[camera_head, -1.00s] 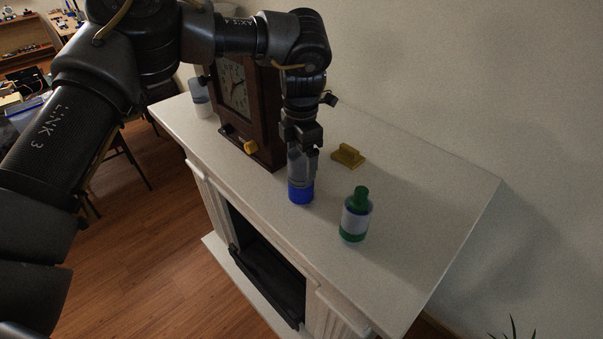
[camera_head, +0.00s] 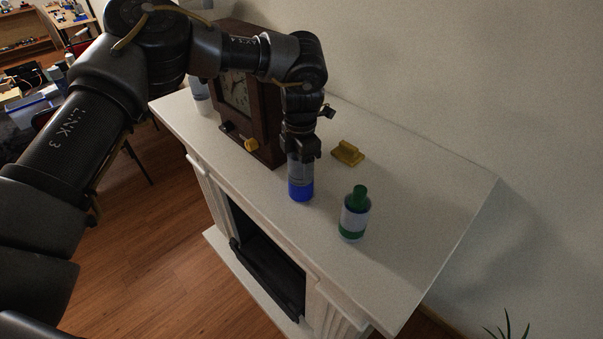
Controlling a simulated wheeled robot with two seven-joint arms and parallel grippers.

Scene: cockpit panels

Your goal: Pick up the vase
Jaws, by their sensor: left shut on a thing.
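The vase (camera_head: 301,190) looks like a slim cylinder with a blue lower part and a grey upper part. It stands upright on the white mantel top, right of the clock. My left gripper (camera_head: 302,162) points straight down at it and is shut on its grey upper part. The fingers hide some of that part, and I cannot see a gap under the vase. My right gripper is not in view.
A green and white bottle (camera_head: 354,216) stands to the right, nearer the mantel's front edge. A yellow block-like object (camera_head: 348,153) lies behind. A dark wooden clock (camera_head: 252,108) stands close on the left. The mantel's right end (camera_head: 430,205) is clear.

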